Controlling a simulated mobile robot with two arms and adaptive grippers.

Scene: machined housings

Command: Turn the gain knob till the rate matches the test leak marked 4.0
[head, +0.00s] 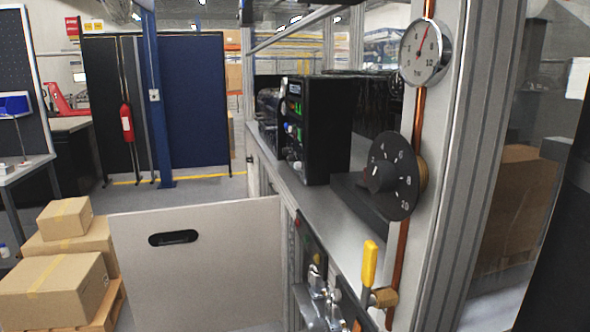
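The black gain knob (380,178) sits at the centre of a round black dial (404,195) marked 2 to 10, on the right of the bench. A small light mark shows on the knob, but I cannot read its setting exactly. A black instrument (327,130) stands behind it on the bench, turned mostly side-on. Its green readouts (295,107) are too small and oblique to read. Small silver fittings (320,290) show below the bench edge. I cannot make out a 4.0 mark on any of them. Neither gripper is in view.
A pressure gauge (425,53) and copper pipe (405,240) run up a grey post at right. A yellow-handled valve (369,265) sticks out below the dial. A pale panel with a slot (215,285) stands left of the bench. Cartons (60,285) sit on a pallet at left.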

